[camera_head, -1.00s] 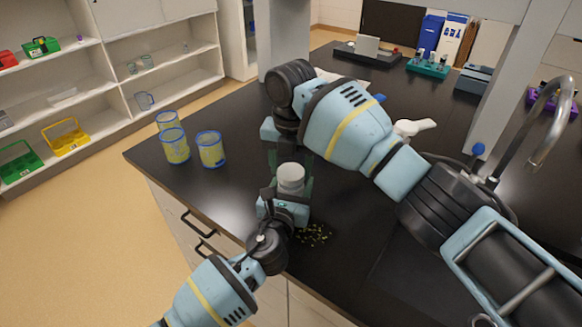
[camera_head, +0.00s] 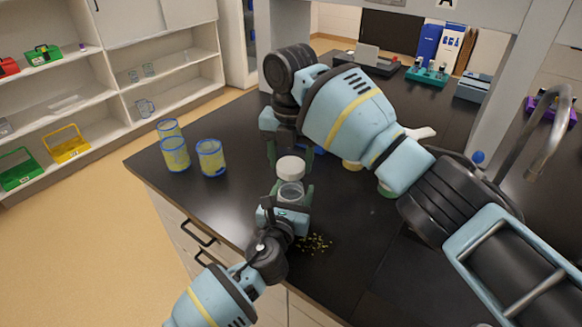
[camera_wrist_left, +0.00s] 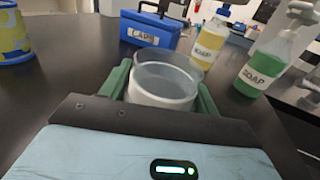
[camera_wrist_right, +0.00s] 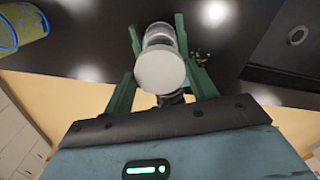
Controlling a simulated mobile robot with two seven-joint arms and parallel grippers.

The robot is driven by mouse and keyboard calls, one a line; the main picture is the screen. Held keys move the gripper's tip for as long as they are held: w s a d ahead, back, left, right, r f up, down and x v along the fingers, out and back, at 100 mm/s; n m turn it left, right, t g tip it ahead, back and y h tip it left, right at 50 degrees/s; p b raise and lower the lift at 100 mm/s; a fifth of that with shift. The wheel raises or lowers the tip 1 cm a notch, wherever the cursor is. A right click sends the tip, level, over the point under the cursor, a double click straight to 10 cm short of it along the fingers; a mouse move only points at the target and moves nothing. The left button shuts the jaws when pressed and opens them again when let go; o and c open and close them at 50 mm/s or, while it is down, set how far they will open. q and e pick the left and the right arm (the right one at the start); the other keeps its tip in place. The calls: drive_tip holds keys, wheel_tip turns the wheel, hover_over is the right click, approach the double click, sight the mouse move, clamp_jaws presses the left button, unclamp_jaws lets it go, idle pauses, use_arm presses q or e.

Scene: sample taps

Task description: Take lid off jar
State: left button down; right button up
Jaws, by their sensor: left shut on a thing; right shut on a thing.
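The clear jar (camera_head: 290,193) is upright and open-topped between the green fingers of my left gripper (camera_head: 292,198), which is shut on it. In the left wrist view the jar's bare rim (camera_wrist_left: 165,80) shows. The white lid (camera_head: 291,168) is apart from the jar, just above and behind its mouth in the head view. My right gripper (camera_head: 290,160) is shut on the lid. In the right wrist view the round lid (camera_wrist_right: 160,69) sits between the green fingers and partly hides the jar.
Several blue-rimmed yellow containers, one of them here (camera_head: 211,157), stand at the counter's left. Yellow-green bits (camera_head: 314,243) lie beside my left gripper. A blue CAPS box (camera_wrist_left: 150,33) and soap bottles (camera_wrist_left: 268,60) stand beyond the jar. A sink tap (camera_head: 548,125) is at right.

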sight(291, 165)
drive_tip(key=shift+r, duration=0.25)
use_arm(q)
drive_tip(key=shift+c, duration=1.4)
unclamp_jaws()
drive_tip(key=shift+s, duration=0.25)
use_arm(e)
drive_tip(key=shift+r, duration=0.15)
use_arm(q)
drive_tip(key=p+v, duration=0.1)
drive_tip(key=v, duration=0.9)
drive_tip(key=shift+s+a, duration=0.15)
drive_tip(key=shift+s, duration=0.15)
use_arm(e)
wheel_tip(291, 165, up, 3)
drive_tip(key=shift+s+f, duration=0.1)
use_arm(q)
drive_tip(key=shift+s+a, duration=0.1)
drive_tip(key=shift+s, duration=0.3)
